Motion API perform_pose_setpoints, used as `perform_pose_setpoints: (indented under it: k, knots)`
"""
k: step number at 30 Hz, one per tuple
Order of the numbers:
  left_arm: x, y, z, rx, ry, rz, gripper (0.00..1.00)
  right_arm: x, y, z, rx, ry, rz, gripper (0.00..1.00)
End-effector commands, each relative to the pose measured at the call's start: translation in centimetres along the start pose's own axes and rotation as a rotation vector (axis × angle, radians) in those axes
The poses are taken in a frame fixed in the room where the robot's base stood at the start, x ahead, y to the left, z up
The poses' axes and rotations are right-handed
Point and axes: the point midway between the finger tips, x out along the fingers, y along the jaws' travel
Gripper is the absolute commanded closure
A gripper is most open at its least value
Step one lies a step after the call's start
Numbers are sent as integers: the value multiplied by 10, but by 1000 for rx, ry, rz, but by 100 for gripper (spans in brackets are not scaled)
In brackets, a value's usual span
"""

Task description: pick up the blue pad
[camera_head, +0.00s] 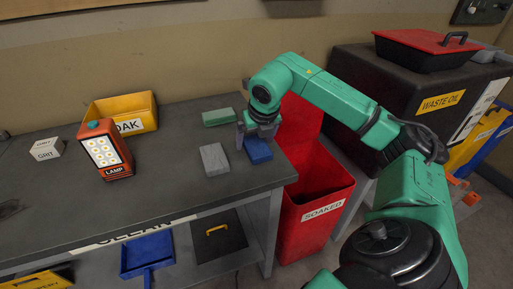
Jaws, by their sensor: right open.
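The blue pad (258,151) lies on the grey bench top near its right end. My right gripper (257,137) is open just above the pad's far end, its fingers pointing down. Whether the fingers touch the pad or stand around it cannot be told. The far end of the pad is partly hidden by the gripper. A grey pad (214,158) lies just left of the blue one, and a green pad (218,117) lies behind it. My left gripper is not in view.
An orange lamp (106,150), a grit block (47,149) and a yellow bin (126,113) stand on the bench (170,200). A red bin (322,206) marked SOAKED stands beside its right edge. A black waste-oil box (400,90) stands behind my right arm.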

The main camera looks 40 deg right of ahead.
Motion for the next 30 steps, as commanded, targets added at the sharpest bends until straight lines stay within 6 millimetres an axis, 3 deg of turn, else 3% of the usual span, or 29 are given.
perform_pose_setpoints:
  k: [15, 17, 21, 22, 30]
  knots:
    - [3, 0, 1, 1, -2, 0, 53, 4, 0, -2, 0, 0, 0, 0]
    - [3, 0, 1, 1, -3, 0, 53, 4, 0, -2, 0, 0, 0, 19]
    - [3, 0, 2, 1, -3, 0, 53, 4, 0, -2, 0, 0, 0, 73]
    - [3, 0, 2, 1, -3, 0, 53, 4, 0, -2, 0, 0, 0, 79]
    - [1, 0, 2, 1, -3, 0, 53, 1, 0, -1, 0, 0, 0, 79]
